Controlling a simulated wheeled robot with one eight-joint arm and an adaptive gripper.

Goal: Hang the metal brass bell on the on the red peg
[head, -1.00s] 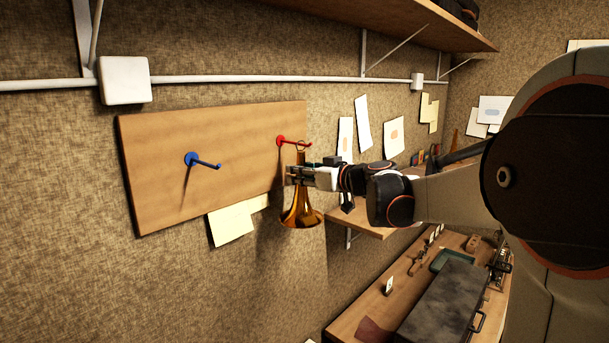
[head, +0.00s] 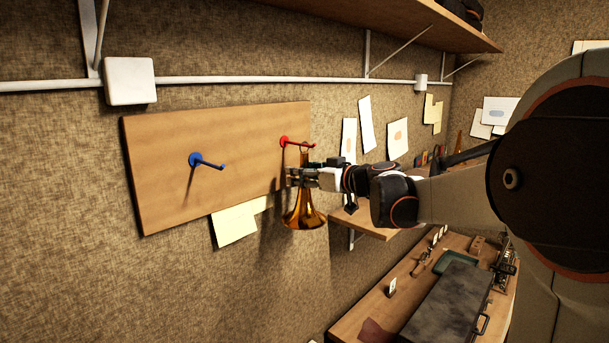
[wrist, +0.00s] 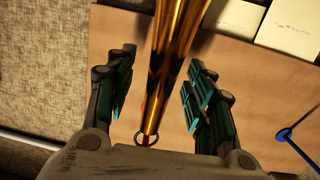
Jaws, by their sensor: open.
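The brass bell (head: 304,211) is upright below the red peg (head: 298,143), flared mouth down. Its top ring is at the red peg and the bell appears to hang from it; exact contact is too small to tell. My gripper (head: 299,178) is at the bell's narrow neck with its jaws open. In the wrist view, the bell's golden neck (wrist: 171,65) runs between the two fingers (wrist: 157,88), with a gap on each side. The small ring (wrist: 147,138) shows at the neck's end, with a bit of red beside it.
The blue peg (head: 205,161) is on the left of the same wooden board (head: 240,170) and is empty. A small shelf (head: 372,222) is on the wall right of the bell. A workbench with a dark case (head: 450,305) is at the lower right.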

